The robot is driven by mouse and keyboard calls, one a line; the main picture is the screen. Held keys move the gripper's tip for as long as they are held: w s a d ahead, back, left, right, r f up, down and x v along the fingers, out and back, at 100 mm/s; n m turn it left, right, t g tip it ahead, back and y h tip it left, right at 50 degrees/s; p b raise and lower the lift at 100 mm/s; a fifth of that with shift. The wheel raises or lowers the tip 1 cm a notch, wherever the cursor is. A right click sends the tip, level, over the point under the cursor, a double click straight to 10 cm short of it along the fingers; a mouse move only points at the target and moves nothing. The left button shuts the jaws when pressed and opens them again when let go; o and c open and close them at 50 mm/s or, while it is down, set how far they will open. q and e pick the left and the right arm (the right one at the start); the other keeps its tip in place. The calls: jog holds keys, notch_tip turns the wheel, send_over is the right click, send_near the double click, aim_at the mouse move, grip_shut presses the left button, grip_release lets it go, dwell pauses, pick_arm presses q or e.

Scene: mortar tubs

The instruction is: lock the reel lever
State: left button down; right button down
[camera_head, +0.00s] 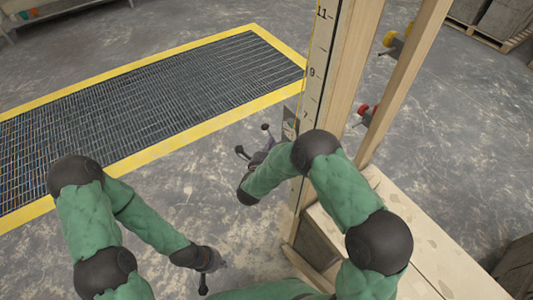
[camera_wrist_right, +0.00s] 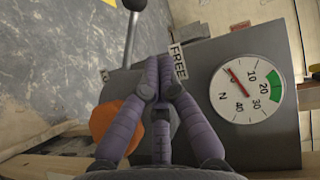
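The reel lever (camera_wrist_right: 131,38) shows in the right wrist view as a grey rod with a dark round knob, cut off by the top edge. It stands just left of a grey panel (camera_wrist_right: 215,50) that carries a white label reading FREE (camera_wrist_right: 178,62). My right gripper (camera_wrist_right: 158,66) points at the panel beside this label. Its purple fingers are together with nothing seen between them, and they are apart from the lever in the picture. In the head view my right gripper (camera_head: 262,155) is beside the wooden post. My left gripper (camera_head: 212,262) is low over the floor; its fingers are unclear.
A round gauge (camera_wrist_right: 247,88) on the panel has a green band and a red needle near 0. An orange round part (camera_wrist_right: 116,126) lies partly behind my fingers. A scaled wooden post (camera_head: 312,70) and a pale timber platform (camera_head: 440,250) stand at right. A yellow-edged floor grate (camera_head: 150,100) lies left.

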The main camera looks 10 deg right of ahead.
jog(key=w+f+b, duration=0.1)
jog(key=w, duration=0.5)
jog(key=shift+b, duration=0.35)
jog(key=shift+w+a+f+n+g+y+p, duration=0.1)
jog(key=shift+w+f+n+g+y+p, duration=0.2)
jog(key=shift+w+n+g+p, duration=0.45)
jog(key=f+n+g+p, duration=0.1)
jog(key=w+f+n+g+p, duration=0.1)
jog(key=p, duration=0.1)
jog(key=a+f+n+g+p, duration=0.1)
jog(key=shift+w+f+g, duration=0.25)
jog(key=shift+w+f, duration=0.05)
jog(key=shift+f, duration=0.1)
dwell(0.5)
jog(key=shift+f+p, duration=0.1)
jog(key=shift+p, duration=0.2)
jog(key=shift+d+r, duration=0.1)
jog(key=shift+r, duration=0.15)
